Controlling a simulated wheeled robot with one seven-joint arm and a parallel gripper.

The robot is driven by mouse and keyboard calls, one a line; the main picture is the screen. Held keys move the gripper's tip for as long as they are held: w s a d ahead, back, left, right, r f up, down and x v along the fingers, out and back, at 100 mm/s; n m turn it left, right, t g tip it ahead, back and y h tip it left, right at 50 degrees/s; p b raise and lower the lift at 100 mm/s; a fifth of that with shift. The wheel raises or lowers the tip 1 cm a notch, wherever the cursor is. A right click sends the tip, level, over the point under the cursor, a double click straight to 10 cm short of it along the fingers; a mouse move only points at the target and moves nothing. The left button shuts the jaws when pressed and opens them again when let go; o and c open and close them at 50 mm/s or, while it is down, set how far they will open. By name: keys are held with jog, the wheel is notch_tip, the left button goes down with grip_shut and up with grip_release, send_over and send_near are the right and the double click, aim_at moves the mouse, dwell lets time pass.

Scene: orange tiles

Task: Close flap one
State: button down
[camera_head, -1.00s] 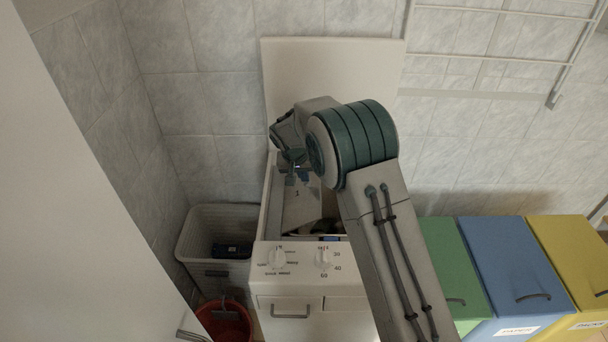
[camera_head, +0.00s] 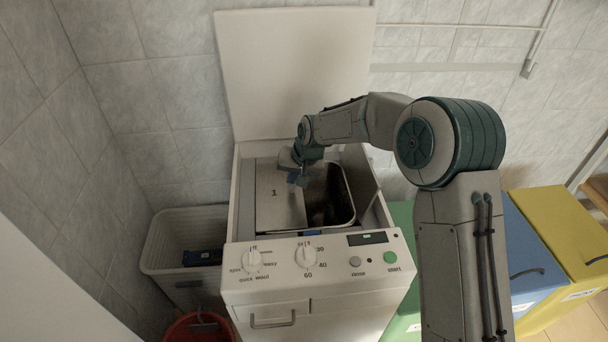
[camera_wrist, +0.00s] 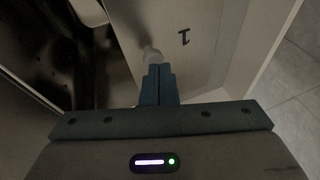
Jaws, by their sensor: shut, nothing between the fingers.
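Flap one (camera_head: 275,208) is a pale metal panel marked "1" in the open top of the white washing machine (camera_head: 320,290). It lies roughly flat over the left part of the opening. The dark drum interior (camera_head: 328,190) shows uncovered to its right. My gripper (camera_head: 298,180) is shut and empty at the flap's right edge.
The machine's lid (camera_head: 295,70) stands open against the tiled wall. A control panel with knobs (camera_head: 305,257) runs along the front. A grey basket (camera_head: 185,245) and red bucket (camera_head: 198,328) stand left; blue (camera_head: 535,240) and yellow (camera_head: 565,225) bins stand right.

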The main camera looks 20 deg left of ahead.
jog(key=shift+w+d+f, duration=0.1)
jog(key=shift+d+f, duration=0.15)
dwell(0.3)
jog(key=w+v, duration=0.1)
jog(key=v, duration=1.3)
jog(key=s+d+r+m+t+h, duration=0.1)
jog(key=s+d+r+h, duration=0.2)
jog(key=d, duration=1)
jog(key=s+d+m+h, duration=0.1)
jog(key=s+d+m, duration=0.2)
jog(key=s+d, duration=1.7)
jog(key=d, duration=0.3)
jog(key=shift+s+d+f+m+p, duration=0.3)
jog(key=shift+s+d+f+p, duration=0.05)
jog(key=shift+d+p, duration=0.05)
